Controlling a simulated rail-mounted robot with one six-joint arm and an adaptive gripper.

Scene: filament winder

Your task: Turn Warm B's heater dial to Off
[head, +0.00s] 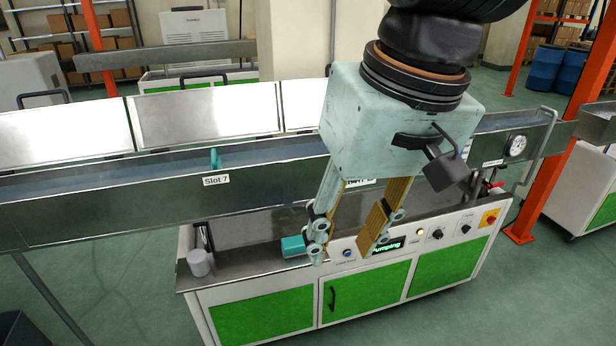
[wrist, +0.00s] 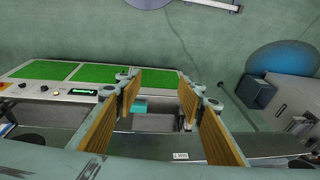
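A control panel on the front of the white and green cabinet carries a lit display (head: 387,246) reading "Pumping". Two small black dials, a left dial (head: 437,234) and a right dial (head: 465,229), sit to its right. Their lettering and pointer positions are too small to read, so I cannot tell which is Warm B's heater dial. My gripper (head: 343,248) is open and empty, with its fingers apart in front of the trough and the panel's left part, left of the dials. In the wrist view the display (wrist: 84,92) lies left of the fingers.
A long metal trough (head: 100,208) with a "Slot 7" label runs behind my gripper. A teal block (head: 293,246) and grey cylinder (head: 200,262) are on the cabinet's left. A red-yellow switch (head: 489,217) is right of the dials. An orange post (head: 545,180) stands at right.

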